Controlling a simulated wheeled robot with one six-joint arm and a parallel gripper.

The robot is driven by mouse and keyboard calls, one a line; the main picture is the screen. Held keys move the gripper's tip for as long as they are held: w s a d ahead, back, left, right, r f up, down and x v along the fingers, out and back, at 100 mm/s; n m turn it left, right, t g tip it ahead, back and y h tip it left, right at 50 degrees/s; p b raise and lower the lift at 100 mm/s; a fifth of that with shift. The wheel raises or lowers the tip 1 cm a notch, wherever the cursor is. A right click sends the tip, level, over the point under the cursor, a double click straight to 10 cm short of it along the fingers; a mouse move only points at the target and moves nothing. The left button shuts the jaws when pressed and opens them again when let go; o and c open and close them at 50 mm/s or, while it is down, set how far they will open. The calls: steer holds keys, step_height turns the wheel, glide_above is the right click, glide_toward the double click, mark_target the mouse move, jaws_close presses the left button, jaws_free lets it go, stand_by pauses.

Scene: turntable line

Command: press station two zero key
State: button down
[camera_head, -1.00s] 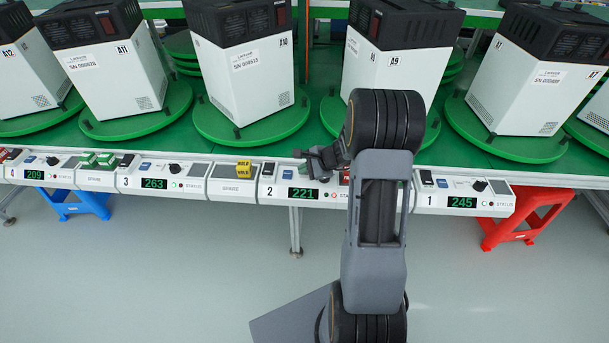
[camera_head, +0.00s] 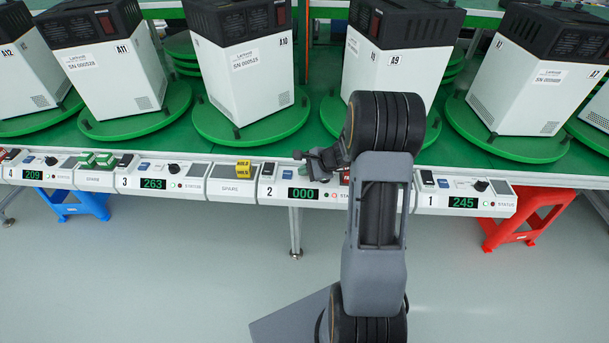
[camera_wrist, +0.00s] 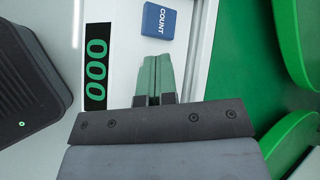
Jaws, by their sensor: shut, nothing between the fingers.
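The station two panel (camera_head: 270,193) is on the table's front edge, its display (camera_head: 303,194) reading 000 in green. The display (camera_wrist: 96,66) also shows large in the wrist view, with a blue COUNT key (camera_wrist: 160,20) just beyond my fingertips. My gripper (camera_head: 298,155) is over this panel, its fingers (camera_wrist: 154,56) together with nothing between them. I see no key marked zero; the panel under and behind my fingers is hidden. I cannot tell whether the fingertips touch it.
The station three display (camera_head: 153,184) reads 263, and station one (camera_head: 463,202) reads 245. White boxes with black tops stand on green turntables (camera_head: 252,125) behind the panels. A yellow block (camera_head: 243,168) sits left of station two. A red stool (camera_head: 525,215) is under the table.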

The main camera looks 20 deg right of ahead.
steer(key=shift+r, duration=0.15)
steer(key=shift+r+p, duration=0.5)
steer(key=shift+r, duration=0.15)
steer(key=shift+r, duration=0.15)
steer(key=shift+r+p, duration=1.8)
steer(key=shift+r, duration=0.6)
